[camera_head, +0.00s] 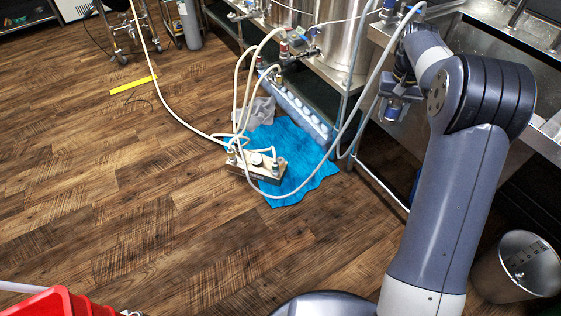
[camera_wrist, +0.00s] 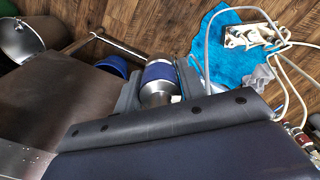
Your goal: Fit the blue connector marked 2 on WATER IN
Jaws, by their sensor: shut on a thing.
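My gripper (camera_wrist: 160,88) is shut on a silver connector with a blue band (camera_wrist: 158,73), seen between the two jaws in the wrist view. No number is readable on it. No WATER IN label is readable.
A pale hose (camera_head: 340,133) loops from the unit up past my gripper. The steel bench (camera_head: 388,35) and a kettle (camera_head: 340,40) stand behind. A metal bin (camera_head: 518,266) is at right and a red crate (camera_head: 58,303) at lower left. The wooden floor at left is mostly clear.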

